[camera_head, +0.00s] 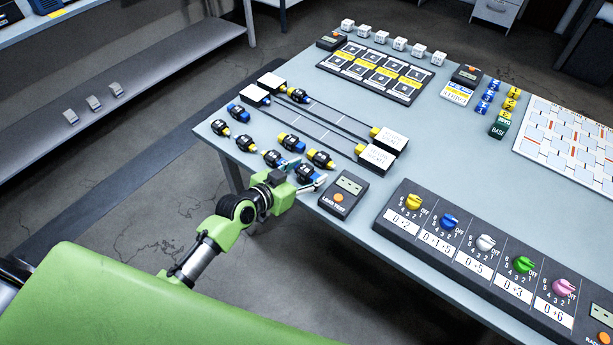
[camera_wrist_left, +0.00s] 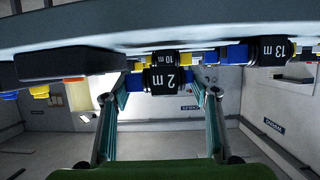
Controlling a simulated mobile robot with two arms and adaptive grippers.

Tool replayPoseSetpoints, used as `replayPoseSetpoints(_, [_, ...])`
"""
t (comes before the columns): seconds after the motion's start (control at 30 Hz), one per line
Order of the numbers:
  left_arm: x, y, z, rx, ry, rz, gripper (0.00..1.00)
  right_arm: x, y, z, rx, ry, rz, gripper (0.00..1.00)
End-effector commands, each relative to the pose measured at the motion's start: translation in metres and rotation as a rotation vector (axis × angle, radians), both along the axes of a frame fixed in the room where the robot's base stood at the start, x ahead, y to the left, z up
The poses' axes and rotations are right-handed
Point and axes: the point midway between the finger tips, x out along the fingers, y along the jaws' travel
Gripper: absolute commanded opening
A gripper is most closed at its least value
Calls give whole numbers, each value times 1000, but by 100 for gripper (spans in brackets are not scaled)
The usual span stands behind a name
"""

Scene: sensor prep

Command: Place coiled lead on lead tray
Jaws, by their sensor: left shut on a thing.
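Several similar coiled leads (camera_head: 246,143) with blue or yellow ends lie on the table beyond the gripper. Two long narrow dark-edged strips (camera_head: 325,120) run between white blocks; I cannot tell for sure whether they are the lead tray. My right gripper is not in view.
A lead tester (camera_head: 343,193) with an orange button stands just right of the gripper. A panel of coloured knobs (camera_head: 480,255) lines the front edge. A dark grid board (camera_head: 375,72) and small white cubes (camera_head: 400,43) are at the back. The middle of the table (camera_head: 450,150) is clear.

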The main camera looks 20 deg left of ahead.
Motion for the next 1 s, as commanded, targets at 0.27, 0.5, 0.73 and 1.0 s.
replayPoseSetpoints(0.27, [-42,1,55,1,-4,-1,28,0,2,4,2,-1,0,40])
replayPoseSetpoints(0.5, [-94,4,82,2,-1,-1,28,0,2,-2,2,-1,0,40])
replayPoseSetpoints(0.73, [-128,5,98,1,0,1,28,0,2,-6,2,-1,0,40])
replayPoseSetpoints(1.0, [-140,5,105,0,-1,1,28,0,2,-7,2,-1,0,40])
